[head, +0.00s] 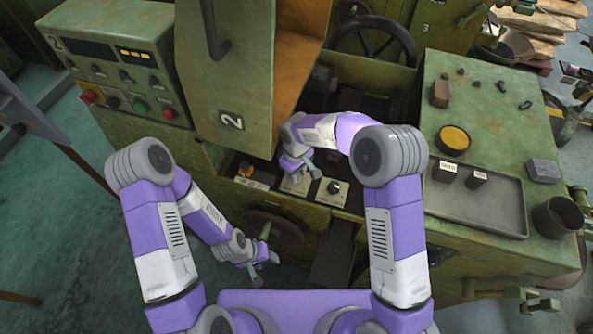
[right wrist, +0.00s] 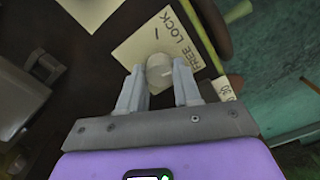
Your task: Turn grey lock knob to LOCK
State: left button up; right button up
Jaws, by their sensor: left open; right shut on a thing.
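The grey lock knob (right wrist: 159,72) sits on a cream plate (right wrist: 150,45) marked FREE and LOCK, with a short black line between the words. My right gripper (right wrist: 158,86) is shut on the knob, one finger on each side. Which word the knob points to cannot be told. In the head view my right gripper (head: 297,177) is at the machine's front panel and largely hides the knob.
A black knob (head: 333,187) on its own plate is just right of my right gripper. A dark handwheel (head: 272,226) is below the panel. A green guard (head: 228,75) marked 2 rises behind. A grey tray (head: 490,207) with small blocks lies at right.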

jog(key=n+p, duration=0.1)
jog(key=n, duration=0.6)
jog(key=shift+r+p, duration=0.1)
jog(key=shift+p, duration=0.3)
jog(key=n+p, duration=0.1)
jog(key=n, duration=0.2)
jog(key=shift+n, duration=0.4)
jog(key=shift+n+p, duration=0.3)
jog(key=shift+n, duration=1.3)
jog(key=o, duration=1.1)
jog(key=shift+c, duration=0.2)
notch_tip(320, 180, up, 8)
jog(key=shift+f+p, duration=0.25)
jog(key=shift+p, duration=0.3)
